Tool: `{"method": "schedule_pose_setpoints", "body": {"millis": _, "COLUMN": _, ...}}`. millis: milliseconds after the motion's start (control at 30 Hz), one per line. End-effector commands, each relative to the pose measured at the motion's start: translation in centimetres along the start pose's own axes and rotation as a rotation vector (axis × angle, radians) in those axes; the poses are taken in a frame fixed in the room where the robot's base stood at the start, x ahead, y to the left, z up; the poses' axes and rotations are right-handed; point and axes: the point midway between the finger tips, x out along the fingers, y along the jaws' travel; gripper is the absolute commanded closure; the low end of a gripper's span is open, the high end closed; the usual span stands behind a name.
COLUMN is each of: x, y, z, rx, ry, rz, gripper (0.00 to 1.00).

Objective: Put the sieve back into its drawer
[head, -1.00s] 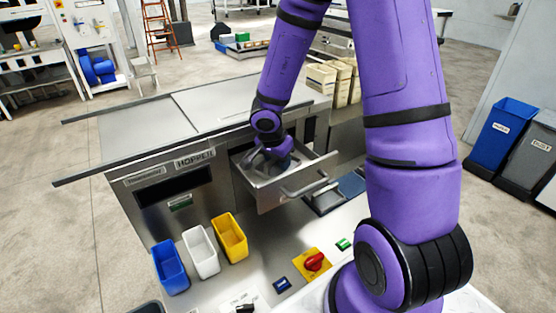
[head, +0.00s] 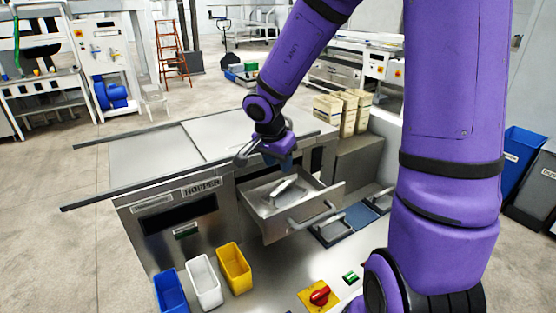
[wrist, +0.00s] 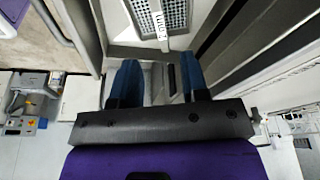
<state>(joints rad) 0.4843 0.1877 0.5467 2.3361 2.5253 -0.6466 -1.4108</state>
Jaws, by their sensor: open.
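The drawer (head: 300,228) stands pulled out from the front of the steel cabinet marked HOPPER. The sieve (head: 283,188) lies inside it, with a pale raised part showing; my arm hides some of the drawer's back. In the wrist view the sieve's grey mesh (wrist: 172,12) and a light labelled strip (wrist: 153,37) show just beyond my fingers. My gripper (head: 279,160) is above the back part of the drawer, pointing down. In the wrist view its two blue fingers (wrist: 160,84) are apart, with nothing held between them.
Blue-grey panels with handles (head: 331,228) sit low to the right of the drawer. Blue, white (head: 203,281) and yellow (head: 234,268) bins stand in front of the cabinet. Pale boxes (head: 343,112) stand behind right. The steel cabinet top (head: 150,154) is clear.

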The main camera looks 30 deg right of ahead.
Motion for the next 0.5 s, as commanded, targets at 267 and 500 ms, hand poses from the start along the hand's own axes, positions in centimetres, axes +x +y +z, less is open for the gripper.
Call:
{"method": "schedule_pose_setpoints", "body": {"millis": 267, "x": -3.0, "y": -1.5, "z": -1.7, "rx": -0.041, "ry": 0.127, "rz": -0.146, "gripper": 0.59}}
{"method": "schedule_pose_setpoints", "body": {"millis": 500, "x": -11.1, "y": -4.7, "z": -2.9, "rx": -0.214, "ry": 0.333, "rz": -0.533, "gripper": 0.59}}
